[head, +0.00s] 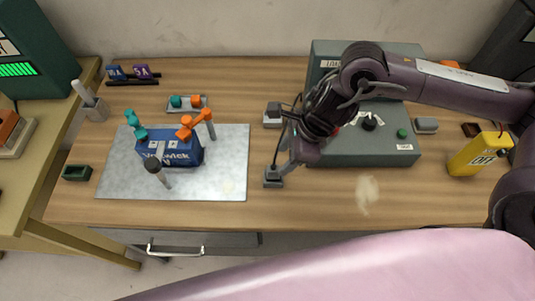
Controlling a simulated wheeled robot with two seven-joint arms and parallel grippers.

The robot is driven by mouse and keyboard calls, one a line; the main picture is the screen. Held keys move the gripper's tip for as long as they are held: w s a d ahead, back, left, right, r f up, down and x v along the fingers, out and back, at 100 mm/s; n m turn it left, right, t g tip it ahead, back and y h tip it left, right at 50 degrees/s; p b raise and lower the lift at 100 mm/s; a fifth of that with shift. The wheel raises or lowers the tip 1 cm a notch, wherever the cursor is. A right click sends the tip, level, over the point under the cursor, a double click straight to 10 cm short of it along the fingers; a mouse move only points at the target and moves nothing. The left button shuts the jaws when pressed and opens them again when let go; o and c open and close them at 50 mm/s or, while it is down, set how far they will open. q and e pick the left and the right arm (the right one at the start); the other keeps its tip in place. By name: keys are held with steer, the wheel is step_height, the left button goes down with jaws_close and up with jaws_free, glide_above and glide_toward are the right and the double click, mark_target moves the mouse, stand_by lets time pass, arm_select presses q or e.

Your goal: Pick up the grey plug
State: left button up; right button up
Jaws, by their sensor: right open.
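My right gripper (285,141) reaches in from the right, over the table just left of the grey-green control box. Its jaws are open. At its far side is a dark grey block-like piece (273,108) over a light grey base. At its near side is another small dark grey piece (273,173) on a grey base, with a thin dark line running up from it toward the gripper. A separate small grey block (426,124) lies right of the control box. I cannot tell for sure which of these is the grey plug. My left gripper is not in view.
The control box (380,150) with knobs stands beneath my right arm. A yellow box (478,155) is at the right. A pale metal mat (225,180) at the left carries a blue block (180,157) with orange and teal parts. Bare wood (320,205) lies in front.

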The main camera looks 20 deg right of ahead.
mark_target(277, 166)
steer(key=shift+w+a+f, duration=0.1)
steer(key=shift+w+f, duration=0.15)
steer(key=shift+a+f, duration=0.15)
steer(key=shift+f, duration=0.2)
steer(key=shift+s+a+f+p, duration=0.15)
steer(key=shift+a+f+p, duration=0.1)
steer(key=shift+f+p, duration=0.3)
steer(key=shift+s+a+f+p, duration=0.15)
steer(key=shift+a+f+p, duration=0.1)
steer(key=shift+f+p, duration=0.3)
steer(key=x, duration=0.1)
steer(key=p+x, duration=0.1)
steer(key=x, duration=0.1)
steer(key=shift+w+d, duration=0.1)
steer(key=shift+w, duration=0.15)
steer(key=shift+w+f, duration=0.15)
steer(key=shift+f, duration=0.35)
steer(key=c, duration=1)
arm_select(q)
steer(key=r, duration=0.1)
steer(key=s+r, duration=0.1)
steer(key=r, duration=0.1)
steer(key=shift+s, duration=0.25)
arm_select(e)
jaws_close()
steer(key=shift+r, duration=0.15)
